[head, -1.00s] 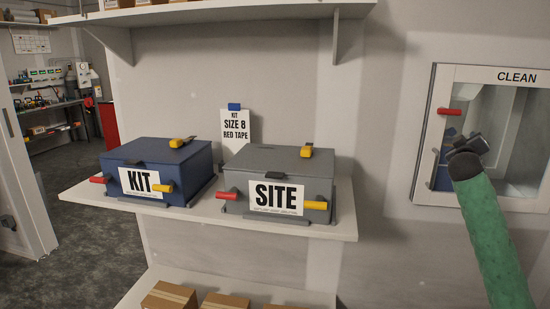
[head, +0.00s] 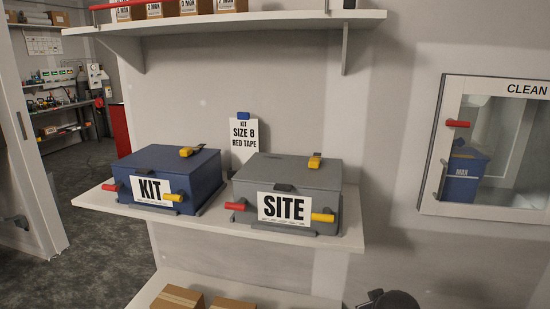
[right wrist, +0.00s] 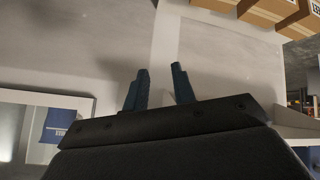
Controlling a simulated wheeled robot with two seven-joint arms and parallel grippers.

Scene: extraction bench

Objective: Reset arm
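My right gripper (right wrist: 160,88) shows in the right wrist view with its two dark fingers apart and nothing between them. The wall is behind it. In the head view only a dark part of my right arm's end shows at the bottom edge, right of the shelf, and its fingers cannot be made out there. My left gripper cannot be made out in either view. A blue KIT box (head: 190,165) and a grey SITE box (head: 300,172) stand shut side by side on the white shelf (head: 345,243).
A CLEAN hatch (head: 435,165) with a red handle is in the wall at right, a blue bin (head: 463,172) behind its pane. An upper shelf (head: 225,22) holds small cartons. A doorway opens at left.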

